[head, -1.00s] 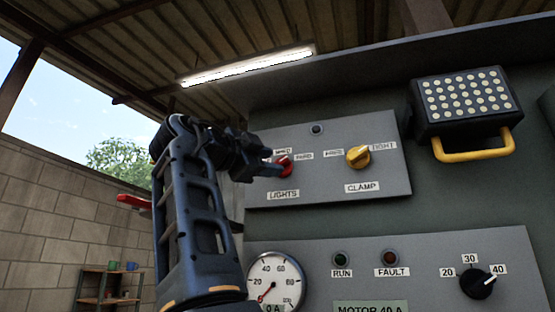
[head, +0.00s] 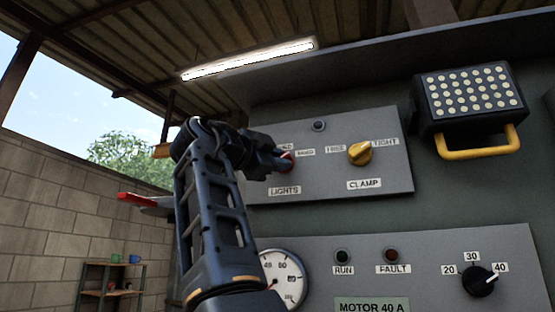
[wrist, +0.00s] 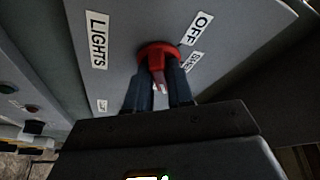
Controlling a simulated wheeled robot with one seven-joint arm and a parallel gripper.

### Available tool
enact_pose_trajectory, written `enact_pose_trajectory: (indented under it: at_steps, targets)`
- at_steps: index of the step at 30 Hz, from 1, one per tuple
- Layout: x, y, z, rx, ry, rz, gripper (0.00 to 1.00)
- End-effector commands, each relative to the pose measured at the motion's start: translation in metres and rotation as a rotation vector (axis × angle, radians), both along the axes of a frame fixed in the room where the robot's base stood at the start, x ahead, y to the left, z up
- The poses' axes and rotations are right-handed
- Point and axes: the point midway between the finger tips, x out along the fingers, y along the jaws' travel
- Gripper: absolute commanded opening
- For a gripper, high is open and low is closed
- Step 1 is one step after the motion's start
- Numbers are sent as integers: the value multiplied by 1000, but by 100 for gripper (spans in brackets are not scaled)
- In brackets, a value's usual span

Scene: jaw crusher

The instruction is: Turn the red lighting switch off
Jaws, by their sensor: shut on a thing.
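The red lighting switch (head: 288,157) is a rotary knob on the upper grey panel, above the LIGHTS label (head: 284,191). My gripper (head: 280,163) reaches it from the left and hides much of it in the head view. In the wrist view the red switch (wrist: 157,55) sits between the two dark fingers of my gripper (wrist: 161,88), which are shut on its grip. A label reading OFF (wrist: 196,28) is beside the knob. The knob's pale-marked end lies between the fingers; its exact setting is hard to tell. The ceiling tube light (head: 250,60) is lit.
A yellow CLAMP knob (head: 360,153) is to the right on the same panel. A lamp with a yellow handle (head: 476,142) juts out at upper right. A lower panel holds a gauge (head: 284,277), indicators and a black dial (head: 478,281).

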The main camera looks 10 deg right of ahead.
Motion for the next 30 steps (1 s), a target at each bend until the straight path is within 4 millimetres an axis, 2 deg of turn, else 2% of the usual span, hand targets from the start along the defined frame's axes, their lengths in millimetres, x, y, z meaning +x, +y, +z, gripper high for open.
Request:
enact_pose_trajectory:
  at_steps: [14, 20, 30]
  targets:
    - [0, -1, -1, -42, 24, -2, 0]
    - [-1, -1, -2, -146, 83, -3, 0]
    - [-2, -2, -3, -415, 236, -3, 0]
